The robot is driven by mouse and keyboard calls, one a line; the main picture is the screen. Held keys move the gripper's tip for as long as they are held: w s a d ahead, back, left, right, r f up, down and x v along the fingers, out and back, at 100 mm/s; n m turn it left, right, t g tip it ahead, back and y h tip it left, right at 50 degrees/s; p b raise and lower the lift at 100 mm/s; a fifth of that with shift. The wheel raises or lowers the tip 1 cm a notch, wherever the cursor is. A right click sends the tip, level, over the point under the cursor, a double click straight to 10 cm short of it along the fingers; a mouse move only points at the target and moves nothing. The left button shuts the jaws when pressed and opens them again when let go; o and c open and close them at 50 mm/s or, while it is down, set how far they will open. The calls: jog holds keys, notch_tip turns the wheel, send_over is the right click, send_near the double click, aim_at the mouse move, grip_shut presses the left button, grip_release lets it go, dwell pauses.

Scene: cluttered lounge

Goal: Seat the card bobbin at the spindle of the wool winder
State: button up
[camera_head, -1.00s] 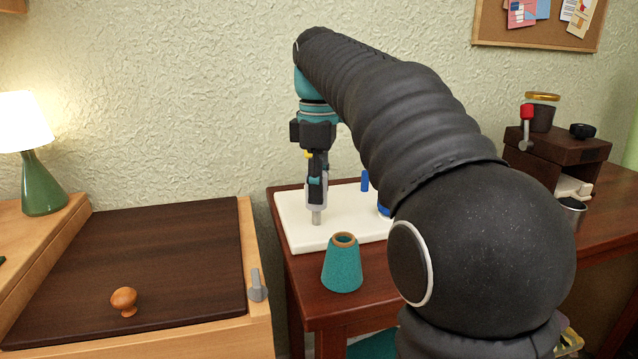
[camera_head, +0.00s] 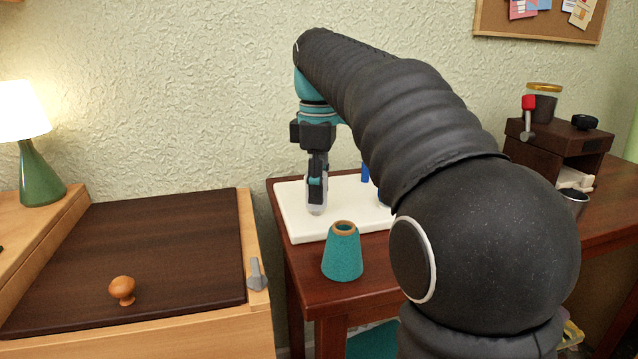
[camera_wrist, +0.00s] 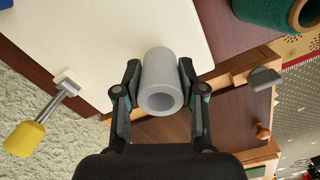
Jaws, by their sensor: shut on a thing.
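The card bobbin (camera_wrist: 166,66) is a hollow grey tube. In the wrist view my gripper (camera_wrist: 160,72) is shut on its sides, with its open end facing the camera. In the head view my gripper (camera_head: 317,196) points down over the winder's white base board (camera_head: 300,228), and the bobbin's pale lower end (camera_head: 316,211) shows below the fingers. The wool winder's crank with a yellow handle (camera_wrist: 24,140) shows in the wrist view, at the board's edge. I cannot make out the spindle, nor whether the bobbin touches the board.
A teal yarn cone (camera_head: 342,256) stands in front of the board on the brown table (camera_head: 300,270). A blue post (camera_head: 365,173) rises behind, partly covered by my arm.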

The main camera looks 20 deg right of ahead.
jog(key=shift+f+b, duration=0.4)
jog(key=shift+f, duration=0.35)
jog(key=o, duration=1)
jog(key=shift+r, duration=3.75)
